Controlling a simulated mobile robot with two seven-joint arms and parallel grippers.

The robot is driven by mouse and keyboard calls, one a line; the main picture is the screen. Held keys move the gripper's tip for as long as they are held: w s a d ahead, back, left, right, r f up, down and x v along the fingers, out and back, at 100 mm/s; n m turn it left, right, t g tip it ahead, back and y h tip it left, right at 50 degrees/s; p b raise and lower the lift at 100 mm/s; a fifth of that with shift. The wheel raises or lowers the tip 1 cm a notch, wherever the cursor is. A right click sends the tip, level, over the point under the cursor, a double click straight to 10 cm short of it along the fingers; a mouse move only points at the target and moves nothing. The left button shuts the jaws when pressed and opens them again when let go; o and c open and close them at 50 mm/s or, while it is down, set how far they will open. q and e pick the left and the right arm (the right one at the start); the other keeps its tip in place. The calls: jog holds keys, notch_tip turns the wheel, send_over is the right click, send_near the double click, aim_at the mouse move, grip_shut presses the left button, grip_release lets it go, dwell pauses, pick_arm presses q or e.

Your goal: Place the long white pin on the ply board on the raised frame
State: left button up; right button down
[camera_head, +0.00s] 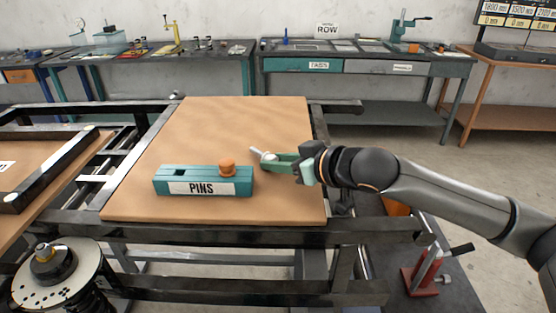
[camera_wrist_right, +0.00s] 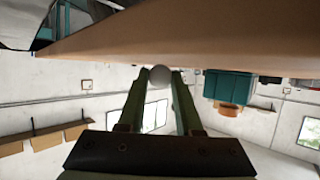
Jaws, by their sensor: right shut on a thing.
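The long white pin (camera_head: 257,152) is held in my right gripper (camera_head: 276,160), its pale end sticking out to the left of the fingers. In the right wrist view, the round end of the pin (camera_wrist_right: 159,76) sits between the two green fingertips of my right gripper (camera_wrist_right: 158,80). The gripper is low over the right part of the ply board (camera_head: 230,120), which lies on the dark raised frame (camera_head: 200,232). I cannot tell whether the pin touches the board. My left gripper is not in view.
A teal block marked PINS (camera_head: 170,182), with an orange knob (camera_head: 227,168), stands on the board left of my right gripper. The back half of the board is bare. A perforated disc assembly (camera_head: 60,272) is at the lower left. A red vise-like tool (camera_head: 425,272) is at the lower right.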

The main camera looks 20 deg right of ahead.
jog(key=c, duration=0.6)
grip_release()
jog(key=shift+r, duration=0.15)
jog(key=v, duration=1.2)
jog(key=shift+s, duration=0.1)
